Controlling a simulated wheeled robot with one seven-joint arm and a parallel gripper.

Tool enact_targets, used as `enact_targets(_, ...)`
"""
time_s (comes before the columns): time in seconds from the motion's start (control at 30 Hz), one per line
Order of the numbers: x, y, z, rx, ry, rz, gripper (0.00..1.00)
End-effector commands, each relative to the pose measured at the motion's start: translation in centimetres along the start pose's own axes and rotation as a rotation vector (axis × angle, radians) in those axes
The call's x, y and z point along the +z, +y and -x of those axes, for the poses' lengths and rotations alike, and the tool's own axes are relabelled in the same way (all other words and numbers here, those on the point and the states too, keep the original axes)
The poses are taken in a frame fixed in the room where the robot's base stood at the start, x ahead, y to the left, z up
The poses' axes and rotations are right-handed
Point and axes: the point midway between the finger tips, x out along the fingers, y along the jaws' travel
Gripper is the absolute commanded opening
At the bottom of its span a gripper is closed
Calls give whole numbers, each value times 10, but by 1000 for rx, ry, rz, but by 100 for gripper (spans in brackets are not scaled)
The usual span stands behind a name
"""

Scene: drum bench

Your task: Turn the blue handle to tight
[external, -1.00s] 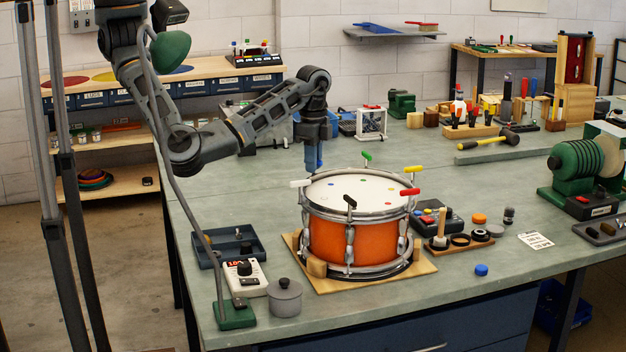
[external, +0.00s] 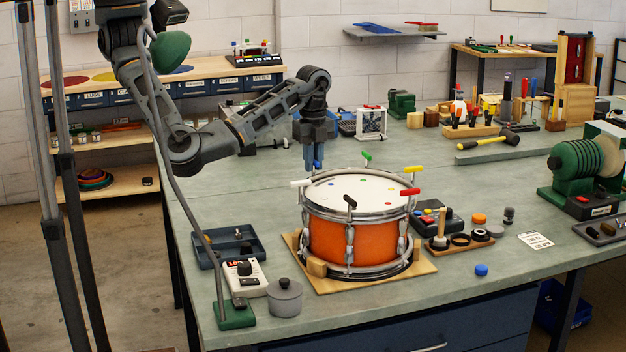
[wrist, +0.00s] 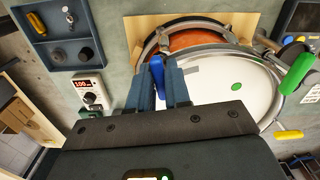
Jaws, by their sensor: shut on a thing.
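The blue handle (wrist: 157,72) shows in the wrist view at the rim of the orange drum, between the two fingers of my gripper (wrist: 168,84). My gripper is shut on it. In the external view my gripper (external: 313,165) points down at the far left rim of the drum, and only a bit of blue shows at its tips. The orange drum (external: 352,242) stands upright with a white head (external: 340,195). Other handles on its rim are white (external: 300,183), black (external: 350,201), red (external: 411,192), yellow (external: 412,169) and green (external: 367,157).
The drum sits on a wooden board (external: 420,268). A blue-grey tray (external: 228,247), a meter with a red display (external: 245,277) and a grey pot (external: 285,298) stand at its left. A red-buttoned box (external: 437,218) is at its right.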

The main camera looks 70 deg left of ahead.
Motion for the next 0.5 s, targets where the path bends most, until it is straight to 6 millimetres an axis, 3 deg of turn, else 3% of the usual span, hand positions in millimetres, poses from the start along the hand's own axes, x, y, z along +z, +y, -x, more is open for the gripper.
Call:
enact_targets(0.47,0,0,1,-2,1,-15,0)
enact_targets(0.5,0,0,1,-2,1,-15,20)
